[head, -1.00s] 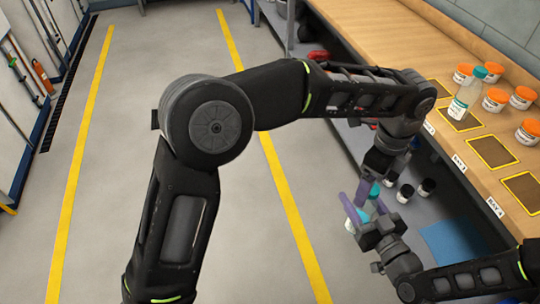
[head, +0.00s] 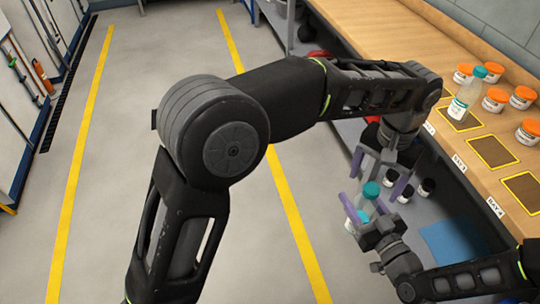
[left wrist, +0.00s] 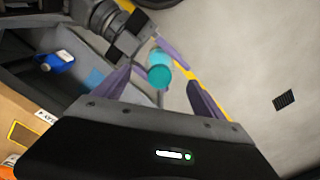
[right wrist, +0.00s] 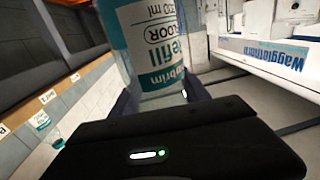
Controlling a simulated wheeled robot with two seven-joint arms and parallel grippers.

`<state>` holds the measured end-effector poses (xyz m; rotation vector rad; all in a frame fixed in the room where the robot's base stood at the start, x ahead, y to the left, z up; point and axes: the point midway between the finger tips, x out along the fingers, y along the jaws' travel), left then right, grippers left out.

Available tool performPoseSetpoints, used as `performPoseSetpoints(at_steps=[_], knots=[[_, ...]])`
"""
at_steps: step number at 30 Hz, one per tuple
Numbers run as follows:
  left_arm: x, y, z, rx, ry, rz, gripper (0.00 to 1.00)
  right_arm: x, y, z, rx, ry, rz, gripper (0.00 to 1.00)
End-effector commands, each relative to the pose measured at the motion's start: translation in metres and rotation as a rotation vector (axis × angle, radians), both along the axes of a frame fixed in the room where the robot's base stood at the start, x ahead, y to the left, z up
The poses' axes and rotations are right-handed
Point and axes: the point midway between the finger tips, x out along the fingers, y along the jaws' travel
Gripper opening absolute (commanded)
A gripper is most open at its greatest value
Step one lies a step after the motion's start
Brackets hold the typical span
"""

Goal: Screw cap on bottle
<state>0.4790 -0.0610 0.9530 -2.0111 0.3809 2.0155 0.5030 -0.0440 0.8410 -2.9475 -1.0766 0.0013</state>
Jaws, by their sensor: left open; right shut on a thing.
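My right gripper (head: 364,216) is shut on a clear bottle with a white and teal label; the bottle (right wrist: 152,45) fills the upper middle of the right wrist view. A teal cap (head: 371,190) sits at the top of this bottle; how tightly it is seated cannot be told. My left gripper (head: 379,172) is open just above the cap, its purple fingers spread and apart from it. In the left wrist view the cap (left wrist: 159,73) shows between and beyond the open fingers. Much of the held bottle is hidden in the head view.
A second teal-capped bottle (head: 465,95) stands on the wooden bench (head: 400,40) among several orange-lidded jars (head: 495,99). The bench edge is close to my arms. The floor at left is clear.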

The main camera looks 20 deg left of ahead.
Motion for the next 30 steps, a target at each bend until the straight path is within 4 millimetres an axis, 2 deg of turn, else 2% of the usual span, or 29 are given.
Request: performPoseSetpoints(at_steps=[1,6,11,20,23,30], knots=[[0.001,-0.001,0.011,-0.002,-0.003,-0.002,0.81,0.0,0.0,0.0,0.0,0.0,0.0,0.0],[0.0,-0.001,0.04,0.0,-0.002,-0.004,0.81,0.0,0.0,0.0,0.0,0.0,0.0,0.0],[0.0,-0.001,0.054,0.0,-0.004,-0.007,0.81,0.0,0.0,0.0,0.0,0.0,0.0,0.0],[0.009,-0.002,0.047,-0.002,0.002,-0.011,0.81,0.0,0.0,0.0,0.0,0.0,0.0,0.0],[0.012,-0.002,0.04,-0.002,0.003,-0.023,0.81,0.0,0.0,0.0,0.0,0.0,0.0,0.0],[0.029,0.028,0.016,-0.002,0.002,0.001,0.81,0.0,0.0,0.0,0.0,0.0,0.0,0.0]])
